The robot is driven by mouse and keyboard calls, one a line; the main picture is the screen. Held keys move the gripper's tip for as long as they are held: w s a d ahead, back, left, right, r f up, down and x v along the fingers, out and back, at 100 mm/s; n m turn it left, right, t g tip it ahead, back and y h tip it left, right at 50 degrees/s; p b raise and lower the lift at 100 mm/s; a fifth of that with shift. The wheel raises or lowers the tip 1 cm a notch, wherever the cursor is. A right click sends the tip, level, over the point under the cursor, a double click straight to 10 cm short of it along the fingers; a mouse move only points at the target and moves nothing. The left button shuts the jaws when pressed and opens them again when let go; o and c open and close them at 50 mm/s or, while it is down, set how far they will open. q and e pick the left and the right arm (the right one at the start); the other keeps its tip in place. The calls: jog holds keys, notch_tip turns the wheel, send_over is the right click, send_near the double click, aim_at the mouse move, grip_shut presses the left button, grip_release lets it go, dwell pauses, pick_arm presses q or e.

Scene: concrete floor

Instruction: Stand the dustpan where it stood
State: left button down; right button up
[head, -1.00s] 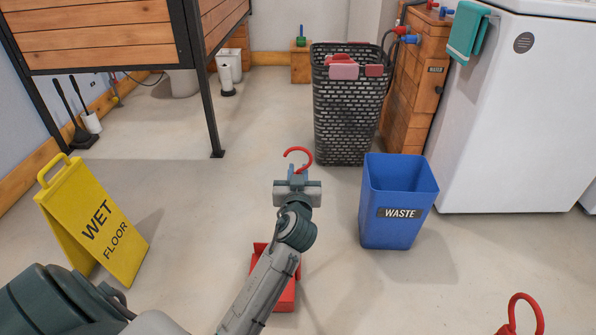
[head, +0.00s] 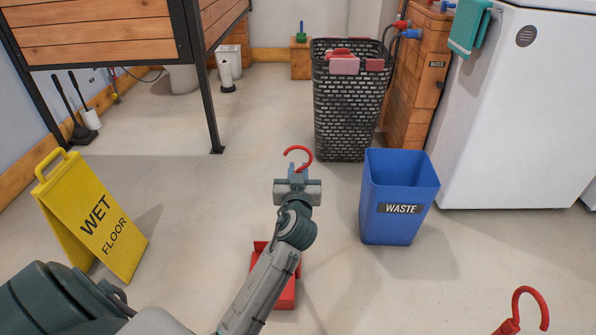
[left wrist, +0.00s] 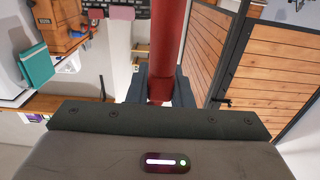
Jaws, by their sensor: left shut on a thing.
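The red dustpan has a long handle with a hooked top (head: 298,152) and a red pan (head: 286,291) low down, partly hidden behind my left arm. My left gripper (head: 298,180) is shut on the handle just below the hook. In the left wrist view the red handle (left wrist: 166,45) stands between the fingers. I cannot tell whether the pan touches the floor. A second red hook (head: 530,300) tilts at the bottom right edge; what it belongs to is cut off. My right gripper is not in view.
A blue waste bin (head: 399,215) stands right of my left gripper, with a dark laundry basket (head: 348,120) behind it. A yellow wet-floor sign (head: 92,218) stands at the left. A black long-handled set (head: 77,130) stands by the left wall.

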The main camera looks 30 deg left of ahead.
pick_arm(q)
jog(key=shift+f+b, duration=0.3)
jog(key=shift+f, duration=0.1)
jog(key=c, duration=1.2)
grip_release()
